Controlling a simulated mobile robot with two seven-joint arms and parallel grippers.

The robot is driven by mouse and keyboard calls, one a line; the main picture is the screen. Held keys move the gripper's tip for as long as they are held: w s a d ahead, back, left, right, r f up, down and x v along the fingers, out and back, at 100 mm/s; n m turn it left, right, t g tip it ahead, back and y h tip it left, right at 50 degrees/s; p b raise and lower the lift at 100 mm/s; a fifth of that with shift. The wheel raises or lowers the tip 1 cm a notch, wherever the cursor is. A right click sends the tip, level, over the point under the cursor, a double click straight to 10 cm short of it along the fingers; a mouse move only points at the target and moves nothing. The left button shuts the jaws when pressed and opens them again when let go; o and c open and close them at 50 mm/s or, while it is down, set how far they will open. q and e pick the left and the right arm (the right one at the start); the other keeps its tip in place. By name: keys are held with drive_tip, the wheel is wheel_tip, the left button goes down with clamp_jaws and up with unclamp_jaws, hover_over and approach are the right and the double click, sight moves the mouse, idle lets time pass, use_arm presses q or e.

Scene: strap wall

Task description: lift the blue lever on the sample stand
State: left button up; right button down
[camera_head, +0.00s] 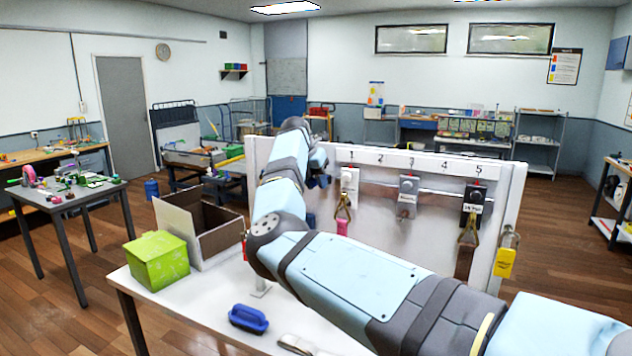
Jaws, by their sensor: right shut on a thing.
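My right arm comes in from the lower right, bends at the elbow and rises across the left part of the white board (254,150). My right gripper (321,180) is small and dark, just left of the unit under number 1, and is shut. What it holds is hidden. A small dark-blue part (311,218) shows below the gripper; I cannot tell whether it is the blue lever. The sample stand is not clearly visible; my arm covers much of that area. A small white foot (260,290) shows on the table under my elbow. My left gripper is not in view.
Units hang under numbers 1 (348,185), 3 (407,196) and 5 (474,200), with straps and clips. A green box (158,260), an open cardboard box (222,251) and a blue handled block (248,318) are on the white table (205,300). A yellow tag (505,262) hangs right.

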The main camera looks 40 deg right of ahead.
drive_tip(key=shift+r, duration=0.15)
drive_tip(key=c, duration=0.9)
unclamp_jaws()
drive_tip(key=shift+d, duration=0.1)
drive_tip(key=b+v, duration=0.2)
drive_tip(key=v, duration=1.1)
drive_tip(key=shift+r+b, duration=0.3)
drive_tip(key=shift+b, duration=0.05)
drive_tip(key=shift+w, duration=0.1)
